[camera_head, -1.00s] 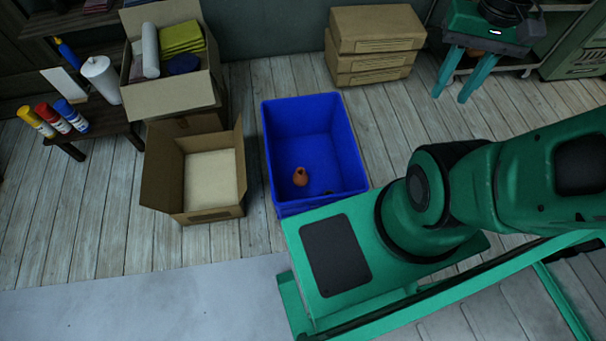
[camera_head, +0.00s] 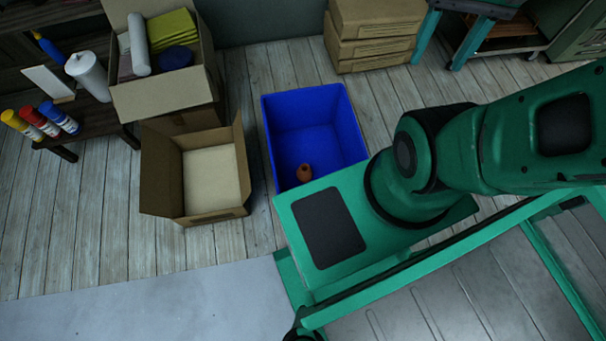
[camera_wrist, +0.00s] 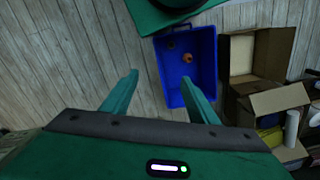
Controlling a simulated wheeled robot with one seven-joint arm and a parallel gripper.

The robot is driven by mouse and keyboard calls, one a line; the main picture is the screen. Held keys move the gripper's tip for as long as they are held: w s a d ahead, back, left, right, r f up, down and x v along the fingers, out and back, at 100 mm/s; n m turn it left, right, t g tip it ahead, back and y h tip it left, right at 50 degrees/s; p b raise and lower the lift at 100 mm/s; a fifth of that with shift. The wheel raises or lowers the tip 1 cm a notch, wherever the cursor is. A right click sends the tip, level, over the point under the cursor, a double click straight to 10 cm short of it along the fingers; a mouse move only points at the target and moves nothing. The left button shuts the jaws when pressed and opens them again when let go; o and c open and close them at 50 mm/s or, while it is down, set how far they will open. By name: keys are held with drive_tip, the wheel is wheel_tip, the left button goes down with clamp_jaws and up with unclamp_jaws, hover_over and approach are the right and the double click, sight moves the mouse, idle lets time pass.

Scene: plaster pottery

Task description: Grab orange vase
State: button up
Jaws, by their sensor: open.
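The orange vase (camera_head: 304,172) stands inside the blue bin (camera_head: 315,108), near the wall closest to my base, in the head view. My base partly covers that near end of the bin. In the wrist view the orange vase (camera_wrist: 187,58) is small, inside the blue bin (camera_wrist: 205,84), with a small dark object (camera_wrist: 171,45) beside it. My gripper (camera_wrist: 161,85) is open and empty, with its two green fingers spread. It is well away from the vase and not touching the bin. The head view does not show my gripper.
An open cardboard box (camera_head: 160,178) stands left of the bin, with a fuller box (camera_head: 165,95) behind it. Stacked cartons (camera_head: 372,42) are behind the bin to the right. A low table with bottles (camera_head: 95,118) is at the left. Floor between bin and cartons is clear.

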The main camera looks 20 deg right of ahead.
drive_tip(key=shift+o, duration=1.3)
drive_tip(key=shift+r, duration=0.15)
drive_tip(key=w+d+f+n+h, duration=0.1)
drive_tip(key=w+f+n, duration=0.35)
drive_tip(key=w, duration=0.55)
drive_tip(key=w+d+f+n, duration=0.1)
drive_tip(key=w+f+n, duration=0.2)
drive_tip(key=w+f, duration=0.55)
drive_tip(key=w+a+f+n, duration=0.3)
drive_tip(key=w+f+n, duration=0.1)
drive_tip(key=w+f, duration=0.4)
drive_tip(key=w+a+f+n, duration=0.4)
drive_tip(key=w+f, duration=0.2)
drive_tip(key=f, duration=0.5)
drive_tip(key=n, duration=1.1)
hover_over(304, 167)
drive_tip(key=shift+y, duration=0.4)
drive_tip(key=f, duration=4.2)
drive_tip(key=shift+s+d+f, duration=0.3)
drive_tip(key=shift+s+f, duration=0.05)
drive_tip(key=shift+f, duration=0.05)
wheel_tip(304, 167, down, 4)
drive_tip(key=shift+f, duration=0.2)
drive_tip(key=shift+w+a+f, duration=0.1)
drive_tip(key=shift+a+f, duration=0.05)
drive_tip(key=shift+f, duration=1.4)
drive_tip(key=shift+w+a+f, duration=0.1)
drive_tip(key=shift+f, duration=1.45)
